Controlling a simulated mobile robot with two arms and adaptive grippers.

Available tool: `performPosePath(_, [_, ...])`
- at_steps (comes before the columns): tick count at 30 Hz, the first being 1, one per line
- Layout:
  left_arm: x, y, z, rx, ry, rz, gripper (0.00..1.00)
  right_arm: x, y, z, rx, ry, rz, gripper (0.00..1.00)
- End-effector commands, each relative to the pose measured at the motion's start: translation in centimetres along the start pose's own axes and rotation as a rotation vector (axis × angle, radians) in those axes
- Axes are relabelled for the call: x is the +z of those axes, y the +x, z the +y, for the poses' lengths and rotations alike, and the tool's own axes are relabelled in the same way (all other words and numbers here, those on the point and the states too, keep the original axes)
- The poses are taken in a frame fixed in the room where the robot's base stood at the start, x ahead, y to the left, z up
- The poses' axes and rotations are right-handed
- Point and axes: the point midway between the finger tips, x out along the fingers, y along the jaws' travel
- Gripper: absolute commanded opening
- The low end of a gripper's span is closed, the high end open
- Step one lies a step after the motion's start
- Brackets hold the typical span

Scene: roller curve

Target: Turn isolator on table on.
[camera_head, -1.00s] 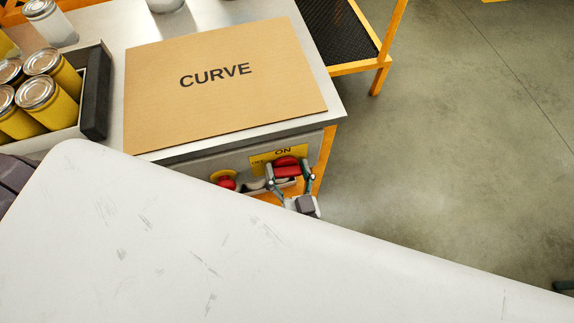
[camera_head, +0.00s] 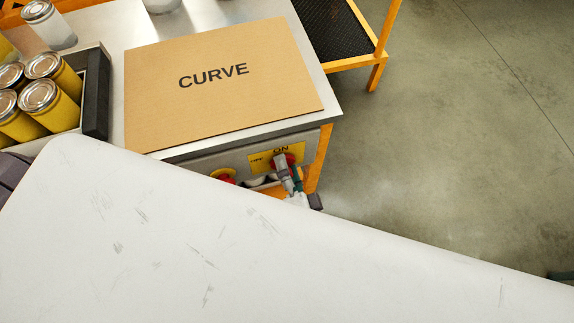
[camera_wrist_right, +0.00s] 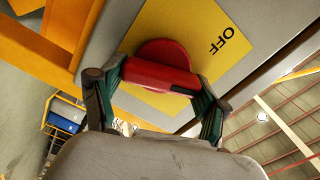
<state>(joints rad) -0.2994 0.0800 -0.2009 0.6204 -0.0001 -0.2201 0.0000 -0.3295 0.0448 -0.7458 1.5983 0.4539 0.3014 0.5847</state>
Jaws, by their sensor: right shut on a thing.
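The isolator is a red rotary handle (camera_wrist_right: 158,75) on a yellow plate (camera_wrist_right: 190,38) marked OFF, seen close in the right wrist view. In the head view its yellow plate (camera_head: 262,160) reads ON at the top and OFF at the left, on the table's front side. My right gripper (camera_wrist_right: 160,83) is shut on the red handle, one finger at each end of it. In the head view the right gripper (camera_head: 287,178) covers much of the handle and has rolled so its fingers overlap. My left gripper is not in view.
A cardboard sheet marked CURVE (camera_head: 220,85) lies on the table (camera_head: 100,20). A box (camera_head: 96,95) with yellow cans stands at the left. A red button (camera_head: 223,175) sits left of the isolator. Open floor (camera_head: 460,150) lies to the right.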

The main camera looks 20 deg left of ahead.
Motion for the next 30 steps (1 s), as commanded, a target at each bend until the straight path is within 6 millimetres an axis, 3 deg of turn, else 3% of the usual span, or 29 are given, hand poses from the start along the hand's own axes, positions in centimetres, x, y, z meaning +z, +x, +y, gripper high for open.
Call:
performPosePath(13, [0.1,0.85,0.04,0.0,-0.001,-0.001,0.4,0.06,-0.02,0.31,0.0,0.296,-0.001,0.4])
performPosePath(30, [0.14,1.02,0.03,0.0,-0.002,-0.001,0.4,0.06,-0.02,0.31,0.001,0.378,0.0,0.4])
